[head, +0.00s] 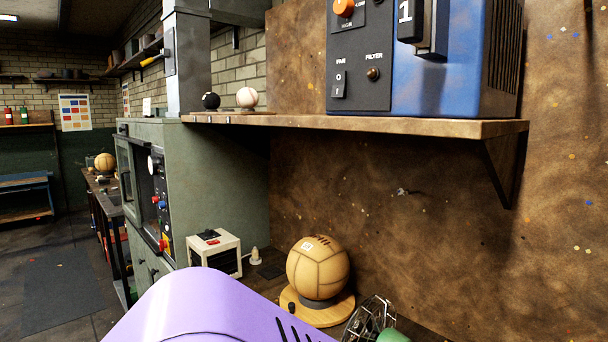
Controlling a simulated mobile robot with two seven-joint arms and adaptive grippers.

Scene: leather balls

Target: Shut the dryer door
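A grey-green cabinet (220,175) stands left of the middle in the head view and looks like the dryer. Its front faces left and I see it at a steep slant. A door with a glass pane (127,178) is at the left of this front. Beside it is a dark control strip (160,200) with a round dial and red, blue and yellow knobs. The door seems to stand a little out from the front, but the slant keeps me from telling how far. Neither of my grippers is in view.
A wooden shelf (400,125) carries a blue machine (455,70). Below are a tan leather ball (318,268) on a wooden stand and a small cream box (214,254). A lilac surface hides the bottom middle. Floor (60,285) is open at the left.

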